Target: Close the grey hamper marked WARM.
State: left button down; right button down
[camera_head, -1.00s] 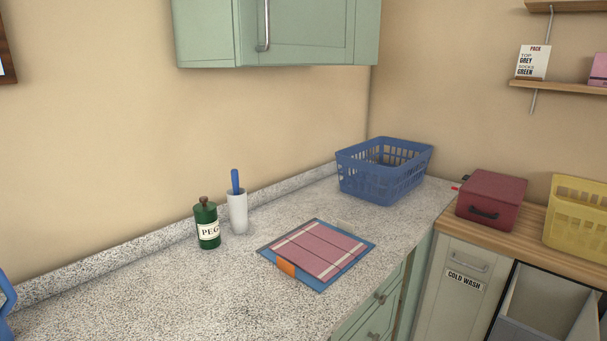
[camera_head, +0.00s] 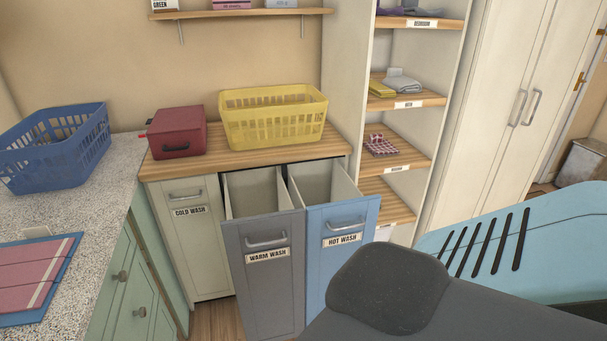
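The grey hamper marked WARM WASH (camera_head: 260,287) is a pull-out bin front under the wooden counter. It stands pulled out, with its open top and pale inside showing. A metal bar handle (camera_head: 266,241) sits above its label. No gripper of mine shows in the head view. A dark grey rounded part, likely of my arm, covers the lower right and hides the bottom of the neighbouring blue front.
The blue HOT WASH hamper (camera_head: 341,261) beside it is also pulled out. The white COLD WASH hamper (camera_head: 198,246) at left is shut. A yellow basket (camera_head: 274,130) and red box (camera_head: 177,134) stand on the wooden counter (camera_head: 231,162). Open shelves (camera_head: 407,103) stand at right.

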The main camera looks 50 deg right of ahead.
aim_at(263, 233)
jog(key=z, duration=1.3)
